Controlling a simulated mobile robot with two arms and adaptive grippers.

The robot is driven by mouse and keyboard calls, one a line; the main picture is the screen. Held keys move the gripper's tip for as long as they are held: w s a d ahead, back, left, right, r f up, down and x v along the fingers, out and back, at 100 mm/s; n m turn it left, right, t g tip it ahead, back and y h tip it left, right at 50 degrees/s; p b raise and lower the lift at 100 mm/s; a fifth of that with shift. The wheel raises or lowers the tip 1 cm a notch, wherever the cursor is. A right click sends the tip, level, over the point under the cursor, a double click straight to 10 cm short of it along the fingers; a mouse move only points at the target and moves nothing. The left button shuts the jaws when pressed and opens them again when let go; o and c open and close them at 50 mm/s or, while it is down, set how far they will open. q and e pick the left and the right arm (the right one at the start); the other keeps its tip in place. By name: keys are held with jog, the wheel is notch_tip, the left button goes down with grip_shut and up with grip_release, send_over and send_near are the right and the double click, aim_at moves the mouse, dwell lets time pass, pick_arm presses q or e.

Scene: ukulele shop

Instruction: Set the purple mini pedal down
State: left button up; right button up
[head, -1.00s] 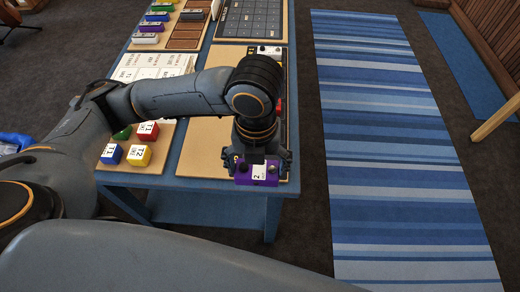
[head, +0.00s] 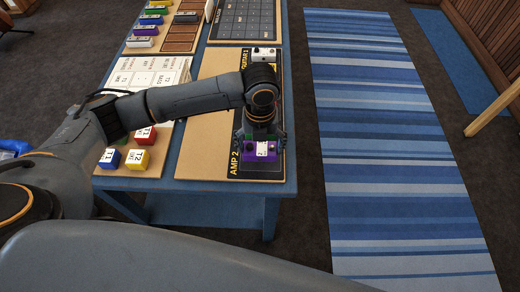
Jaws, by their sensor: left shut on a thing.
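The purple mini pedal (head: 248,151) has a white label on top and is level over the near part of a black strip (head: 236,170) printed "AMP 2" and "GUITAR 1". My left gripper (head: 262,137) is above and behind the pedal, shut on it. I cannot tell whether the pedal's underside touches the strip. The gripper and arm hide the middle of the strip. Small green patches show beside the gripper, and I cannot tell what they belong to. My right gripper is not in view.
A white pedal (head: 263,54) stands at the strip's far end. Tan board (head: 204,145) left of the strip is bare. Coloured blocks (head: 135,159) and a printed card (head: 150,74) lie further left. The blue table's right edge (head: 290,120) is close to the strip.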

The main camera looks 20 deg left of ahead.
aim_at(260, 147)
pick_arm(q)
jog(key=shift+w+a+f, duration=0.1)
jog(key=shift+w+f, duration=0.1)
jog(key=shift+f, duration=0.1)
jog(key=shift+f+p, duration=0.4)
jog(key=shift+f, duration=1.15)
jog(key=shift+f, duration=0.15)
jog(key=o, duration=1.1)
jog(key=shift+c, duration=0.2)
notch_tip(260, 147, up, 12)
jog(key=shift+r+b, duration=0.2)
jog(key=shift+b, duration=0.45)
